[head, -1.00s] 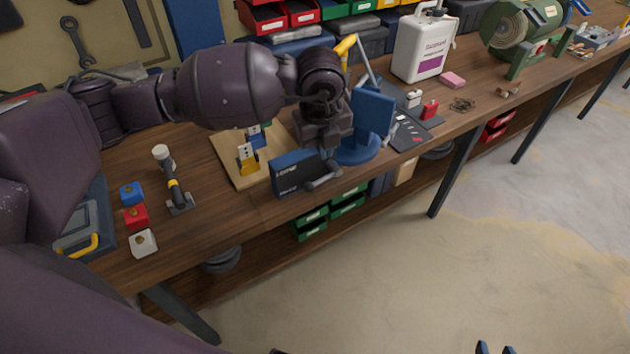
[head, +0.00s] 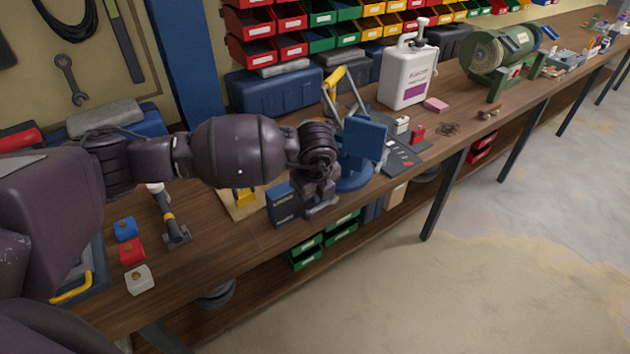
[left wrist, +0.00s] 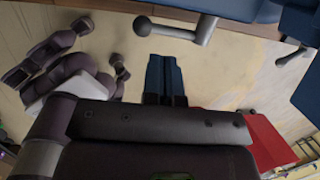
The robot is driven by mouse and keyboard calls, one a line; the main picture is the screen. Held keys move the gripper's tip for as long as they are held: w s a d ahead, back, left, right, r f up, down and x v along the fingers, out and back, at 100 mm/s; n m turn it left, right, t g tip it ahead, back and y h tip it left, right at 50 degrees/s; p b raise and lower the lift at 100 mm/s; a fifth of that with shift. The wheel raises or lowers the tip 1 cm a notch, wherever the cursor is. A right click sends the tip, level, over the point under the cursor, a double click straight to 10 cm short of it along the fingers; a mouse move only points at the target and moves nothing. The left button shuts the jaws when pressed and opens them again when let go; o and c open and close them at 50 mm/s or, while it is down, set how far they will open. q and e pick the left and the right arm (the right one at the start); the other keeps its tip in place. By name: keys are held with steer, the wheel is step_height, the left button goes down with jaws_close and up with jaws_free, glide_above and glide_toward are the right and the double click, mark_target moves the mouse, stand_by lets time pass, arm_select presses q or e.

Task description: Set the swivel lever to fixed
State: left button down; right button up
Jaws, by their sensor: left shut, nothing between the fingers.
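A blue vise-like device stands at the bench front, with an upright block (head: 362,140), a round base (head: 353,180) and a lettered front body (head: 284,204). In the left wrist view a grey lever with a dark ball knob (left wrist: 180,32) lies just beyond the fingertips, and a second grey lever (left wrist: 293,57) is farther right. I cannot tell which is the swivel lever. My left gripper (left wrist: 165,60) is shut and empty; its fingertips look apart from the lever. My right gripper is not in view.
A hammer-like tool (head: 173,225) and blue (head: 125,229), red (head: 132,252) and white (head: 139,280) blocks lie to the left. A white jug (head: 406,75) and green grinder (head: 500,55) stand to the right. Open floor lies before the bench.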

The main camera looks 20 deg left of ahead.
mark_target(312, 213)
arm_select(q)
steer(key=x, duration=0.4)
steer(key=shift+f, duration=0.1)
steer(key=shift+x, duration=0.75)
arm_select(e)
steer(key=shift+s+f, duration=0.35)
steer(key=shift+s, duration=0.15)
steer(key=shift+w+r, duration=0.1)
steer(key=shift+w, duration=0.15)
arm_select(q)
steer(key=shift+s+a+f, duration=0.1)
steer(key=shift+s+f, duration=0.05)
steer(key=shift+f, duration=0.95)
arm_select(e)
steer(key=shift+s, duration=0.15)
arm_select(q)
steer(key=shift+a, duration=0.1)
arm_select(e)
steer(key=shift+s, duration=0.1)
